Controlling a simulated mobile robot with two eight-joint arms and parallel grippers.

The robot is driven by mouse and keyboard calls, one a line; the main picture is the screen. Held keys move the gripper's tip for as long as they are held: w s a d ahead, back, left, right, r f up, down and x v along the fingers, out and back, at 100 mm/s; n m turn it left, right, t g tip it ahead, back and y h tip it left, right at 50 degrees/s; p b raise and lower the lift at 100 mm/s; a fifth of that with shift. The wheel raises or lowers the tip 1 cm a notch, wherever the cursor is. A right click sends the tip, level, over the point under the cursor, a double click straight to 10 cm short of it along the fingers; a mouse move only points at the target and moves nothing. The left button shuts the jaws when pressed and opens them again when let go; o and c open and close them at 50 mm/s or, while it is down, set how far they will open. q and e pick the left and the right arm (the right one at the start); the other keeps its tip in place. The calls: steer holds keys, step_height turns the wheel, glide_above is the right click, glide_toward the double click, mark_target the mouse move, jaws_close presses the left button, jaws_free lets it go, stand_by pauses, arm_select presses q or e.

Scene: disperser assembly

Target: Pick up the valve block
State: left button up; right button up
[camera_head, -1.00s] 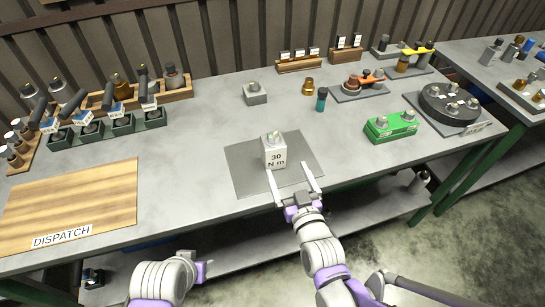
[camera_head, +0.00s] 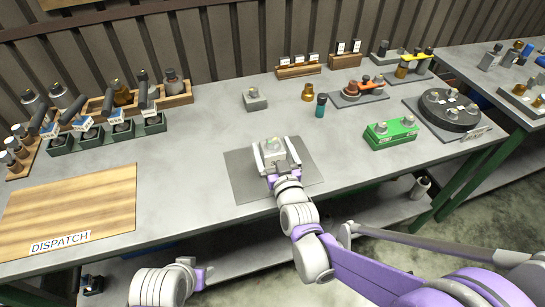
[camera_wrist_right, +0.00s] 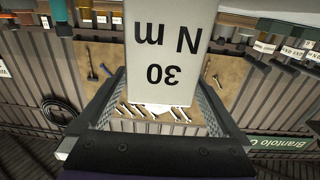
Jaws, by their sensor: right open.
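A pale block marked 30 N m, apparently the valve block (camera_head: 271,146), stands upright on a dark grey mat (camera_head: 240,186) at the table's front middle, with a metal fitting on top. My right gripper (camera_head: 273,154) is open, with one finger on each side of the block. In the right wrist view the block (camera_wrist_right: 168,50) fills the space between the fingers, its label upside down; gaps show beside its lower part. In the head view the gripper hides the block's front. My left gripper (camera_head: 205,273) is low, off the table's front edge; its jaws are unclear.
A small grey block (camera_head: 255,99) stands behind the mat, with a teal bottle (camera_head: 321,105) to its right. A green fixture (camera_head: 391,132) and a black round fixture (camera_head: 450,108) are at the right. The wooden dispatch board (camera_head: 70,208) at the left is empty.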

steer(key=shift+c, duration=0.3)
jaws_close()
stand_by(0.3)
